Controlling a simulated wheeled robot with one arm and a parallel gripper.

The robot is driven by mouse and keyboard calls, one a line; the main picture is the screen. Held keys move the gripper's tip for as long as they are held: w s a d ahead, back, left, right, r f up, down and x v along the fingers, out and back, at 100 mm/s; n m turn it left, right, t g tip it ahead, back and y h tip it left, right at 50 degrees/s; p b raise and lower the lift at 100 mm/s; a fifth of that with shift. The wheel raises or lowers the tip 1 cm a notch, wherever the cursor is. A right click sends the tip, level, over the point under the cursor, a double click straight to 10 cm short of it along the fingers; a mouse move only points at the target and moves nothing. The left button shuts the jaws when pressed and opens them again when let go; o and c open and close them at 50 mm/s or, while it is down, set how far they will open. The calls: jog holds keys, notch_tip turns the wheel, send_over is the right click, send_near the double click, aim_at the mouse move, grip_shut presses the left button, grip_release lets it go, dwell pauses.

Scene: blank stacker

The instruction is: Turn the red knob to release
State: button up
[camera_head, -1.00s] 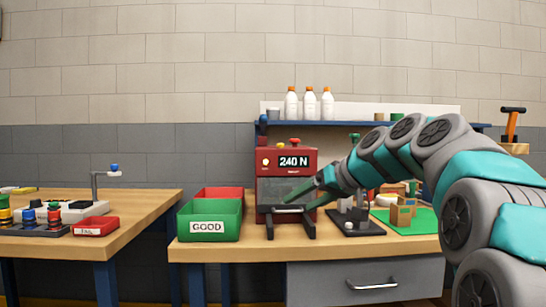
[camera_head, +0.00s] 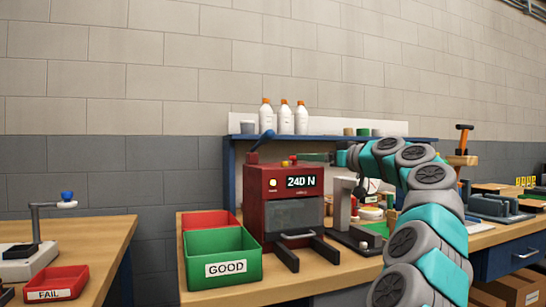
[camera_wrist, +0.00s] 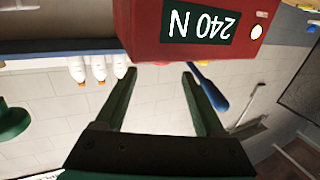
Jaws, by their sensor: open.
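The red machine (camera_head: 290,205) stands on the bench with its display reading 240 N. It shows upside down at the top of the wrist view (camera_wrist: 140,25). On its top is a small red knob (camera_head: 293,158), partly hidden close to my fingertips. A yellow button (camera_head: 284,163) sits beside it. My gripper (camera_head: 304,157) is level above the machine's top, pointing left. In the wrist view my gripper (camera_wrist: 158,75) has its two green fingers apart, with nothing held between them. I cannot tell whether a finger touches the knob.
A blue lever (camera_head: 262,140) rises at the machine's back left and shows near one finger in the wrist view (camera_wrist: 210,88). A shelf (camera_head: 340,138) with white bottles (camera_head: 286,118) runs behind. The green GOOD bin (camera_head: 222,256) and a red bin (camera_head: 208,219) stand left.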

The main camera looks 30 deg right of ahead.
aim_at(295, 160)
jog(key=w, duration=0.2)
jog(key=w+p, duration=0.1)
jog(key=w, duration=0.1)
jog(key=w+a+p, duration=0.1)
jog(key=w, duration=0.2)
jog(key=shift+w, duration=0.1)
jog(key=shift+c, duration=0.3)
grip_shut()
